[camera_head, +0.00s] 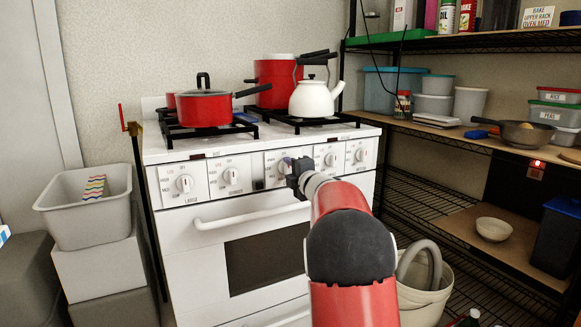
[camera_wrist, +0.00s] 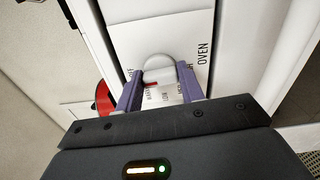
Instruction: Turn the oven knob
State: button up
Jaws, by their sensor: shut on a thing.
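The white oven knob (camera_wrist: 160,70) sits on a white panel marked OVEN, with WARM and LOW among the dial words. A short red mark shows beside the knob near WARM. My gripper (camera_wrist: 162,90) has one purple finger on each side of the knob and is shut on it. In the head view my gripper (camera_head: 290,164) is at the middle of the stove's front panel, and it covers part of the knob there. The white stove (camera_head: 205,255) stands upright with its oven door closed.
Other knobs (camera_head: 231,176) sit on both sides along the panel. The oven door handle (camera_head: 250,214) juts out below. Red pots (camera_head: 205,108) and a white kettle (camera_head: 315,98) stand on the burners. Wire shelves (camera_head: 400,195) are at right, a grey bin (camera_head: 85,215) at left.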

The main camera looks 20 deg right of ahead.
jog(key=shift+f+m, duration=0.15)
jog(key=shift+m, duration=0.35)
jog(key=o, duration=1)
jog(key=s+b, duration=0.1)
jog(key=s, duration=0.6)
jog(key=shift+s, duration=0.4)
jog(key=shift+d, duration=0.1)
